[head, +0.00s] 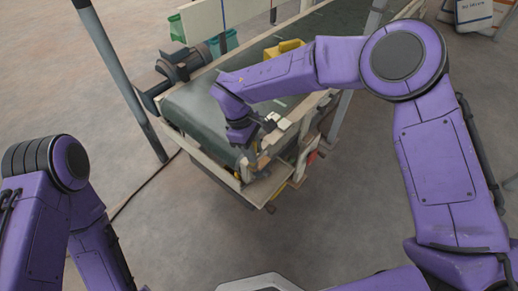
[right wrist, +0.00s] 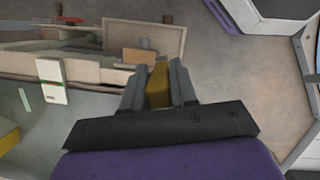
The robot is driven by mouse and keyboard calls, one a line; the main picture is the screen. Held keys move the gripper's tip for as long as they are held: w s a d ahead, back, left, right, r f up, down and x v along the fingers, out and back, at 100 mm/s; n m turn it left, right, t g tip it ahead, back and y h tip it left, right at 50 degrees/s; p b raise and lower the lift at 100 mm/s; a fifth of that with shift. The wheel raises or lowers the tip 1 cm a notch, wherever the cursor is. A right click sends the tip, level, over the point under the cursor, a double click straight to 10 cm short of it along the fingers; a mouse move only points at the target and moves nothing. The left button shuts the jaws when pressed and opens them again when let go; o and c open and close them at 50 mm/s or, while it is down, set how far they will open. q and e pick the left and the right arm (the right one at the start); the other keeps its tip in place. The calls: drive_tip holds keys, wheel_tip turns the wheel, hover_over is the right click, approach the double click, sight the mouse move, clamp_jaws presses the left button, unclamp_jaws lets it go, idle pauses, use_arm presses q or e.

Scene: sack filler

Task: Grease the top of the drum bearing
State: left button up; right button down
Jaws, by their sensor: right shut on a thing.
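My right gripper (head: 244,152) is low over the near end of the conveyor (head: 197,108), its fingers mostly hidden by my wrist in the head view. In the right wrist view the gripper (right wrist: 158,82) is shut on a yellow-brown thing (right wrist: 158,88), upright between the grey fingers; I cannot tell what it is. Beyond the fingertips is the conveyor's cream frame (right wrist: 88,66) with a small brown block (right wrist: 139,56). I cannot pick out the drum bearing for certain, nor whether the held thing touches anything. My left arm shows at the left, its gripper out of view.
A yellow object (head: 284,49) lies on the belt. A dark motor (head: 184,64) sits at the conveyor's left side. A grey post (head: 122,80) stands to the left. Green bins (head: 222,43) and bags (head: 472,12) are farther back. The floor in front is clear.

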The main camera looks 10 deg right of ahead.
sight(255, 142)
drive_tip(key=r, duration=0.1)
drive_tip(key=r+p, duration=0.1)
drive_tip(key=r, duration=0.1)
drive_tip(key=shift+d, duration=0.3)
drive_tip(key=shift+r+p, duration=1.2)
drive_tip(key=shift+r, duration=0.7)
